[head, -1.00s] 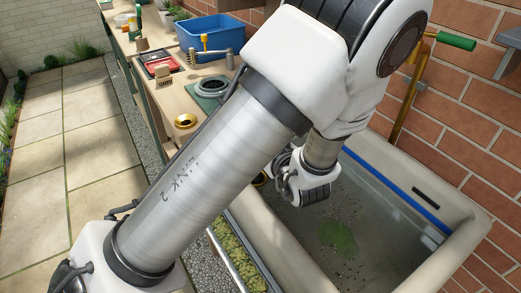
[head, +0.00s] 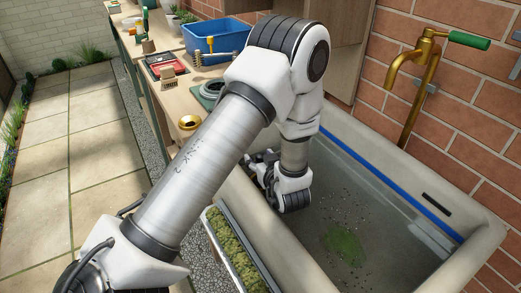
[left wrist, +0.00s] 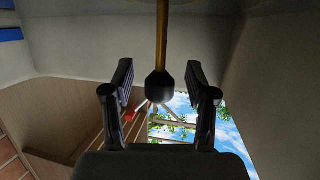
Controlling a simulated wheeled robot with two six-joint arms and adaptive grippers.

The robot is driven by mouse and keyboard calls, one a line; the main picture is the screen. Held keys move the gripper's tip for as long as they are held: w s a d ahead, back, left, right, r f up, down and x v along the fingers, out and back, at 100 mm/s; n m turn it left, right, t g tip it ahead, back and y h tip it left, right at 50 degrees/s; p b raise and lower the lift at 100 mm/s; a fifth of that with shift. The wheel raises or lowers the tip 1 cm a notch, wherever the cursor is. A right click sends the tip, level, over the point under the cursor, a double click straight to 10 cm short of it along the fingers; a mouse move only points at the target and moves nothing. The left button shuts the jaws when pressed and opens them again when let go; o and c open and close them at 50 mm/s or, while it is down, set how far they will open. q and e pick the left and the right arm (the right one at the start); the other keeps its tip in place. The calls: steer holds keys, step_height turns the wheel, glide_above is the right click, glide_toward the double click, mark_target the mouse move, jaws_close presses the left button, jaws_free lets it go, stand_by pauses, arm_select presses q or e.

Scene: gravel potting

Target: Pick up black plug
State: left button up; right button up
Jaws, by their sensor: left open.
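My left gripper's fingers (left wrist: 160,102) are open, one on each side of the black piece. I see a gap on both sides and no contact; the depth between them I cannot tell. In the head view my left gripper (head: 264,170) is at the left side of the stone sink (head: 300,248), and my arm partly hides it. The black piece does not show in the head view. My right gripper is not in view.
Shallow water with a green patch (head: 345,245) lies in the sink. A brass tap (head: 420,75) with a green handle stands at the back right. A mossy planter (head: 232,245) is beside the sink's left wall.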

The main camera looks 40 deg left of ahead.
arm_select(q)
steer(key=shift+d+r, duration=0.1)
steer(key=shift+r, duration=0.05)
steer(key=shift+c, duration=0.7)
jaws_close()
